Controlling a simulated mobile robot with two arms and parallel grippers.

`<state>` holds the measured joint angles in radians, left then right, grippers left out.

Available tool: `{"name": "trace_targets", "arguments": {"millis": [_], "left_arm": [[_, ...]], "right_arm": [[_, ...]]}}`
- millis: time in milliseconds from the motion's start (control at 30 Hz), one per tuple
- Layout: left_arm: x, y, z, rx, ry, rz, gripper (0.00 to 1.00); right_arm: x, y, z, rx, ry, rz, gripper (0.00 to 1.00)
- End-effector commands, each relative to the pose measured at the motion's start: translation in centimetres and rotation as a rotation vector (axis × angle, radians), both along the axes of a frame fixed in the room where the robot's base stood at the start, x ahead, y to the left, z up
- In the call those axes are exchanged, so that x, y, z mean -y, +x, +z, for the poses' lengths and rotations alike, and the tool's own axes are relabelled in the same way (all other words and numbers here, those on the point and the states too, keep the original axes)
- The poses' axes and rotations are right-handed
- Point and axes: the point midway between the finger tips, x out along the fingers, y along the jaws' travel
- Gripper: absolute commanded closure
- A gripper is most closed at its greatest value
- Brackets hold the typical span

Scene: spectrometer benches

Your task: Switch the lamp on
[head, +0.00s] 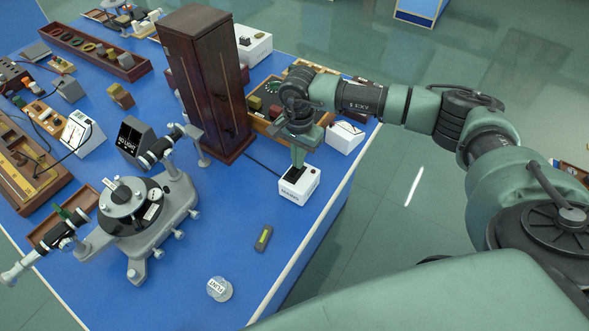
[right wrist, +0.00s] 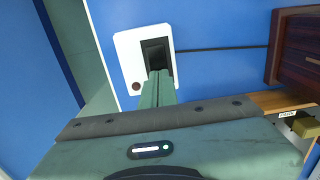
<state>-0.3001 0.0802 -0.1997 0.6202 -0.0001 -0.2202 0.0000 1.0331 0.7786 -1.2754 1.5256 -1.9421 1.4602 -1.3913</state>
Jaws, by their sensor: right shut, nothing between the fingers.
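A small white switch box (head: 300,187) with a label on its front stands near the right edge of the blue bench. In the right wrist view the switch box (right wrist: 127,52) shows a black rocker switch (right wrist: 154,52) and a dark red round spot, which looks unlit. A dark cable runs from it towards the tall dark wooden housing (head: 196,85). My right gripper (head: 297,166) is shut and empty, pointing down at the box. Its fingertips (right wrist: 158,76) overlap the near end of the rocker; I cannot tell whether they touch. My left gripper is out of view.
A grey spectrometer (head: 140,215) stands to the left. A small dark display (head: 130,139) appears to read "NO LIGHT". A small olive block (head: 264,238) and a clear round container (head: 219,288) lie in front. A wooden tray (head: 262,123) is behind the box.

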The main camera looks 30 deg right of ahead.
Motion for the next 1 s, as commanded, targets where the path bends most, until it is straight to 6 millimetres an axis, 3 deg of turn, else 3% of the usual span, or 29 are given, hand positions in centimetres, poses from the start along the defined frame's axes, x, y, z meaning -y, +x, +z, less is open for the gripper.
{"name": "trace_targets", "arguments": {"millis": [433,1000], "left_arm": [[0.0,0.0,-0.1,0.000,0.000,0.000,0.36],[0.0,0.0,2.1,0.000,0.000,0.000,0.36]], "right_arm": [[-0.1,0.0,0.0,-0.001,0.002,0.001,1.00],[0.0,0.0,4.5,0.002,0.001,0.000,1.00]]}}
